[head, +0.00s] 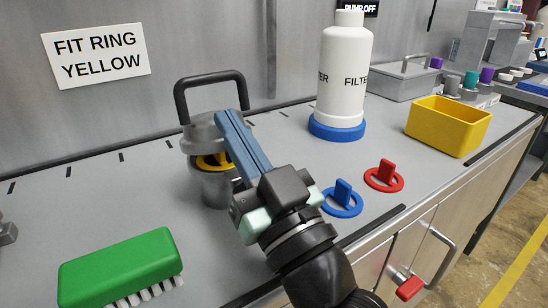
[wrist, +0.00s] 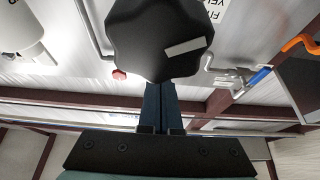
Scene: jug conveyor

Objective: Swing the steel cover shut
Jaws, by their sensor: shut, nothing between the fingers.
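The steel cover (head: 203,128) is a grey lid above the front of a small steel pot (head: 215,188). A gap shows between cover and pot, and a yellow ring (head: 210,162) is visible in it. My gripper (head: 229,118) has its long blue fingers together, with the tips over the right side of the cover. I cannot tell whether they touch it. In the wrist view the shut fingers (wrist: 160,92) point at a black lobed knob (wrist: 158,38) with a white mark; the knob does not show clearly in the head view.
A black arched handle (head: 209,78) stands behind the pot. A white filter bottle (head: 343,75) on a blue base, a blue ring (head: 342,202), a red ring (head: 384,178) and a yellow bin (head: 448,132) lie to the right. A green brush (head: 120,268) lies at the front left.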

